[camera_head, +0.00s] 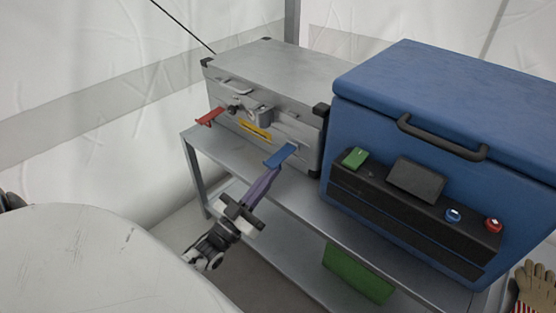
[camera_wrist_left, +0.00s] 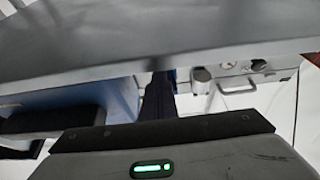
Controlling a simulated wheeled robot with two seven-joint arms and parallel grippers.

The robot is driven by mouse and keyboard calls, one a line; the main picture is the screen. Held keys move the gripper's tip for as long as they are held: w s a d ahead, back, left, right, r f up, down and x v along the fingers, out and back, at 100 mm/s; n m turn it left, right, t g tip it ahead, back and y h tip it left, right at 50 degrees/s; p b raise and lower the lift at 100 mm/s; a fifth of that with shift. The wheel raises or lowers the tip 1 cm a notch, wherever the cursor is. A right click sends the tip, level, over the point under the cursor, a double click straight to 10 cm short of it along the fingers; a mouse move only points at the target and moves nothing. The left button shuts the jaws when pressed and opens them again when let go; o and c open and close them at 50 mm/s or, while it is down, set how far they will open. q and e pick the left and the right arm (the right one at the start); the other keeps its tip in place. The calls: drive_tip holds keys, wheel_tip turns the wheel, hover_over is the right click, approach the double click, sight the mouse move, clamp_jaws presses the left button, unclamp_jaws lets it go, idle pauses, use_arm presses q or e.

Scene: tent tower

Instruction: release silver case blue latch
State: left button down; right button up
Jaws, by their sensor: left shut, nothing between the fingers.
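The silver case (camera_head: 290,60) stands on a grey metal shelf, its lid down. Its blue latch (camera_head: 280,156) sticks out from the front near the right corner. A red latch (camera_head: 208,117) sticks out at the left end. My left gripper (camera_head: 270,173) is shut and empty, its tips just below and in front of the blue latch; I cannot tell whether they touch. In the left wrist view, the dark fingers (camera_wrist_left: 160,97) point toward the case front and a small blue patch shows at their tips. My right gripper is not in view.
A large blue cooler (camera_head: 450,90) with a black front panel stands right beside the case. The metal shelf (camera_head: 245,184) has a bare strip in front of the case. A green box (camera_head: 357,272) is on the lower level. A glove (camera_head: 538,285) shows at lower right.

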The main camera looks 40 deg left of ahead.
use_arm(q)
drive_tip(key=shift+w+f, duration=0.25)
drive_tip(key=shift+w, duration=0.35)
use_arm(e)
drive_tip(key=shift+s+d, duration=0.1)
use_arm(q)
drive_tip(key=shift+s+f, duration=0.15)
drive_tip(key=shift+s, duration=0.15)
drive_tip(key=v, duration=1)
drive_tip(key=shift+s+p, duration=0.4)
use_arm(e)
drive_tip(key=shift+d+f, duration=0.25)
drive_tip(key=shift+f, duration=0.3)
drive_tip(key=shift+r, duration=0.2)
